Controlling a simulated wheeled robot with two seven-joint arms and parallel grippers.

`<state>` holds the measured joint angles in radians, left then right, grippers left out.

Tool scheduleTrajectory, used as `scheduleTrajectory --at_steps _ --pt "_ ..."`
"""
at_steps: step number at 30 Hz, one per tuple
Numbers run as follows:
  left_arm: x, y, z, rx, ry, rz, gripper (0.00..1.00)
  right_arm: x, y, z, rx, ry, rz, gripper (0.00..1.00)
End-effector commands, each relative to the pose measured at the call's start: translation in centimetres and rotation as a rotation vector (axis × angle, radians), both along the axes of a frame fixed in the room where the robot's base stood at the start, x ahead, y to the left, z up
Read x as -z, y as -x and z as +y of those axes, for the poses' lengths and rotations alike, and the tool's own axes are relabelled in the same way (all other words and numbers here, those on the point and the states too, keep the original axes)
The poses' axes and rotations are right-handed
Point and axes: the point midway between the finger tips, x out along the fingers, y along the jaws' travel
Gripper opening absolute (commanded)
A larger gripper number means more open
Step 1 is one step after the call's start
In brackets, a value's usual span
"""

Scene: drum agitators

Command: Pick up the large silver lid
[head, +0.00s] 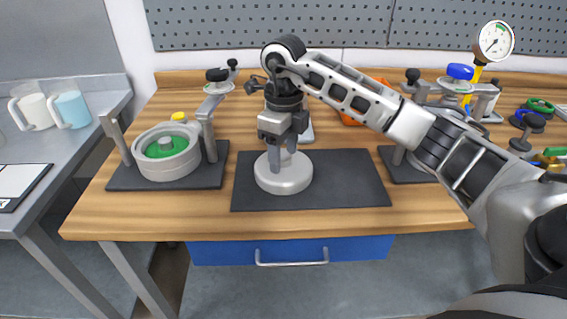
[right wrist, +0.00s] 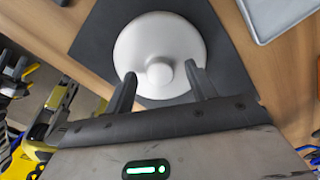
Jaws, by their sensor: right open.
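The large silver lid (head: 284,177) is a pale round disc with a knob, lying on a dark mat (head: 350,184) in the middle of the bench. In the right wrist view the lid (right wrist: 135,50) shows from above, with its round knob (right wrist: 159,72). My right gripper (head: 282,163) points down over the lid. Its two fingers (right wrist: 160,88) are open, one on each side of the knob, with gaps between. In the head view the fingers hide most of the knob. I cannot tell whether the fingertips touch the lid. My left gripper does not show.
A round pot with a green inside (head: 166,153) stands in a clamp frame on the left mat. Another clamp device with a blue knob (head: 460,72) and a gauge (head: 495,41) stand at right. Mugs (head: 70,108) sit on the left side table. A grey tray (right wrist: 285,15) lies near the mat.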

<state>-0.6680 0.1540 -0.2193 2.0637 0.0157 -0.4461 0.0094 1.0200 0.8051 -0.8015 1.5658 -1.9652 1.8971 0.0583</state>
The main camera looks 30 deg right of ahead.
Motion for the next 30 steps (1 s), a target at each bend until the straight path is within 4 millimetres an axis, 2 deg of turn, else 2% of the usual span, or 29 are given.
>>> scheduleTrajectory --at_steps 8,14,25,30 --pt "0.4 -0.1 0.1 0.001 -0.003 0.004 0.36 0.4 0.0 0.0 0.000 0.000 -0.001 0.56" --pt "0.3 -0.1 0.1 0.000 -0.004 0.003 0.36 0.4 0.0 0.0 0.000 0.000 -0.001 0.00" --pt "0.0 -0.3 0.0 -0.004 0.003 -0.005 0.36 0.0 -0.1 0.0 0.001 -0.001 -0.005 0.00" --pt "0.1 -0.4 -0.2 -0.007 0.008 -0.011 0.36 -1.4 -0.2 -0.1 0.002 0.000 -0.009 0.00"
